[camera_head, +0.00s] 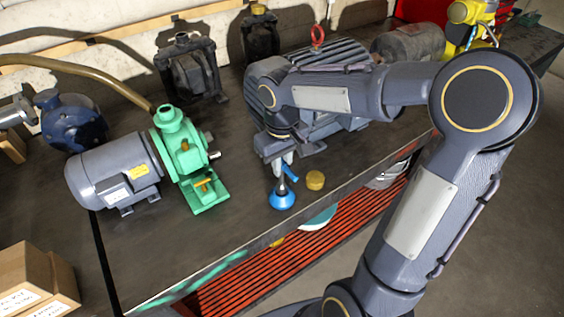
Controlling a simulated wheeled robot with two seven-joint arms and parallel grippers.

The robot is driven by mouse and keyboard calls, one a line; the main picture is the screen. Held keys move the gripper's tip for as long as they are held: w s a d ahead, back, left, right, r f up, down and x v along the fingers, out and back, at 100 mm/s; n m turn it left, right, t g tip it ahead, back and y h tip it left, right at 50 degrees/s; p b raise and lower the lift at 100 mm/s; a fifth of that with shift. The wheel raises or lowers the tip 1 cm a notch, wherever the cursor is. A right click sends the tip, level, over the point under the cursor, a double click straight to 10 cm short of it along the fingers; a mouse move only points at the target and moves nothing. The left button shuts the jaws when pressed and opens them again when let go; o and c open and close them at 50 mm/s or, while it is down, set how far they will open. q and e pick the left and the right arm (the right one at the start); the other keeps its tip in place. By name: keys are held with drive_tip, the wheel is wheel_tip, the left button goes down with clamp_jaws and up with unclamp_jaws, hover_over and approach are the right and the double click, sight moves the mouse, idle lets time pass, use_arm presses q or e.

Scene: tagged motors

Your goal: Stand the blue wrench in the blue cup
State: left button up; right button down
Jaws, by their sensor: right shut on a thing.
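The blue cup (282,201) stands upright on the dark workbench near its front edge. My right gripper (281,167) points down just above the cup and is shut on the blue wrench (291,174). Only a short blue part of the wrench shows, tilted, at the right side of the fingers. The rest of the wrench is hidden by the fingers, and I cannot tell whether its lower end is inside the cup. My left gripper is not in view.
A small yellow round piece (315,180) lies just right of the cup. A large grey motor (335,84) stands behind my right gripper. A green pump (185,158) with a grey motor (116,170) stands to the left. Bare bench lies between pump and cup.

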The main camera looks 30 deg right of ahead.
drive_tip(key=shift+f+b, duration=1.05)
drive_tip(key=shift+f, duration=0.4)
drive_tip(key=c, duration=1.3)
unclamp_jaws()
drive_tip(key=shift+r, duration=0.1)
wheel_tip(320, 180, up, 6)
drive_tip(key=p, duration=0.5)
drive_tip(key=shift+r, duration=0.4)
wheel_tip(320, 180, up, 7)
